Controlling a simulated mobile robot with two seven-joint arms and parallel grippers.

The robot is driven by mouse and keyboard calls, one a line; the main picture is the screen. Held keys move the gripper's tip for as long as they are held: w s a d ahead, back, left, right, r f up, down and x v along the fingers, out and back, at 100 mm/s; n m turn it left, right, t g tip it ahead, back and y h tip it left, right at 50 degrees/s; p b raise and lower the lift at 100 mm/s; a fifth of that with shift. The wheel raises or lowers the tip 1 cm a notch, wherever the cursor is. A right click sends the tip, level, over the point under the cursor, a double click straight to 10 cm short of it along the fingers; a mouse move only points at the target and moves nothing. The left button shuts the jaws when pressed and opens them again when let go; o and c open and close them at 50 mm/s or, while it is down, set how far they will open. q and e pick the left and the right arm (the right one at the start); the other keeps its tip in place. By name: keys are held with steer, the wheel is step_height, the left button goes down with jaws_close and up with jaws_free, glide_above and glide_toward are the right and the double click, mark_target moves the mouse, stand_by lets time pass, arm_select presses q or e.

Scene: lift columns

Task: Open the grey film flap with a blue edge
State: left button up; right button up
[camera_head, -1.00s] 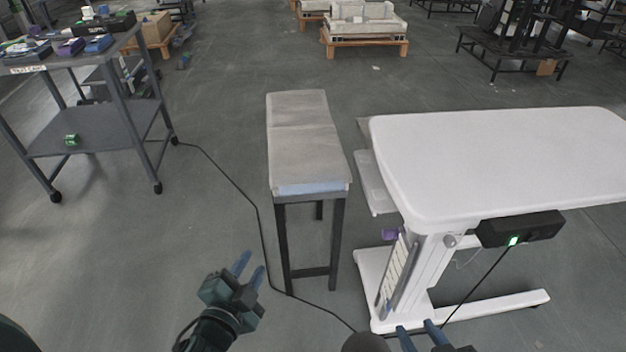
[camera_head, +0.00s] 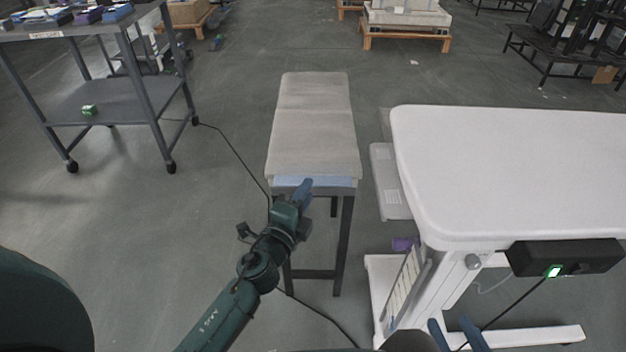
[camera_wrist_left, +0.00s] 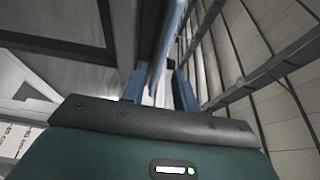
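The grey film flap (camera_head: 314,130) lies flat over the top of a narrow dark-legged stand. Its light blue edge (camera_head: 338,182) faces me at the near end. My left gripper (camera_head: 303,190) is at this edge and covers its middle part. In the left wrist view its two blue fingers (camera_wrist_left: 158,88) are apart, and a thin pale blue strip, seemingly the flap's edge, runs between them. Whether either finger touches it I cannot tell. My right gripper (camera_head: 455,335) is at the bottom of the head view, fingers apart and empty.
A white lift table (camera_head: 520,170) stands close to the right of the stand, with a black control box (camera_head: 565,257) under its edge. A grey cart (camera_head: 110,100) stands at the left. A black cable runs along the floor past the stand.

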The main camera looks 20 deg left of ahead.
arm_select(q)
steer(key=shift+w+d, duration=0.15)
steer(key=shift+w, duration=0.95)
steer(key=shift+w+d, duration=0.15)
steer(key=shift+w, duration=0.95)
steer(key=shift+c, duration=0.2)
jaws_close()
